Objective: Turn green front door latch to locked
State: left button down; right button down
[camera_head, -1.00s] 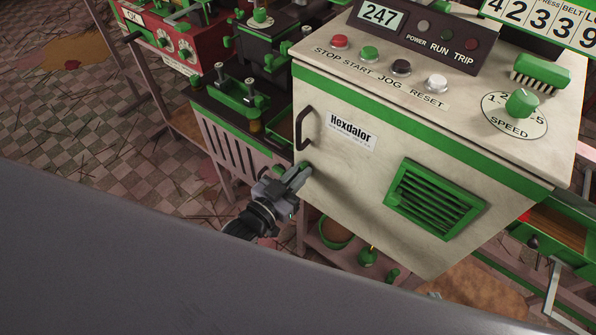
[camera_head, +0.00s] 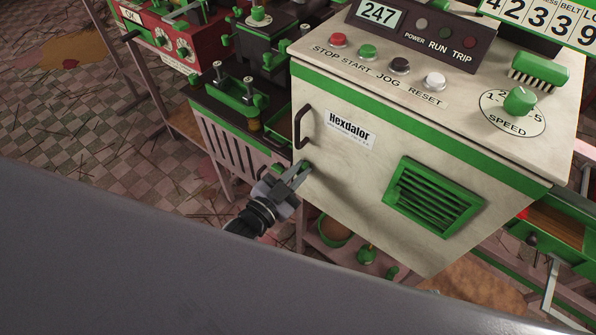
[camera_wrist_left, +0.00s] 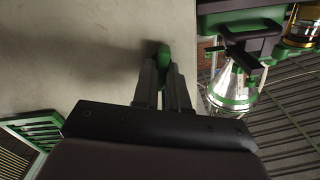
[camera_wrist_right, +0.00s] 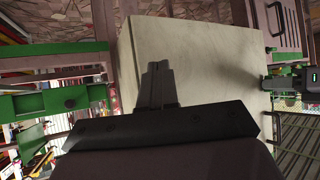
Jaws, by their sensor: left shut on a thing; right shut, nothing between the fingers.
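The green front door latch (camera_wrist_left: 163,55) sits on the cream door of the cabinet (camera_head: 330,190). In the head view only a bit of it shows, at the door's left edge below the black handle. My left gripper (camera_head: 297,174) is shut on the latch; its two fingers (camera_wrist_left: 165,78) hold it in the left wrist view. The fingers hide much of the latch, so its exact angle is hard to tell. My right gripper (camera_wrist_right: 157,78) is shut and empty in the right wrist view, with a cream cabinet face beyond it. It is not in the head view.
A black door handle (camera_head: 301,128) stands out above my left gripper. A green louvred vent (camera_head: 434,197) is at the door's right. The cabinet top carries buttons, a green speed knob (camera_head: 520,101) and a brush (camera_head: 540,68). A dark machine with green fittings (camera_head: 240,95) stands close on the left.

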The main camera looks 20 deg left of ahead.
pick_arm(q)
jog(key=c, duration=1.2)
grip_release()
jog(key=shift+o, duration=0.2)
jog(key=v, duration=0.7)
jog(key=shift+s, duration=0.1)
jog(key=s+a+f+n+g+y, duration=0.2)
jog(key=s+n+g, duration=0.1)
jog(key=s, duration=0.2)
jog(key=s+a+f+n+g+y, duration=0.2)
jog(key=s+f+g, duration=0.1)
jog(key=s, duration=0.3)
jog(key=shift+a+n+g, duration=0.25)
jog(key=shift+n+g, duration=0.05)
jog(key=shift+n, duration=0.1)
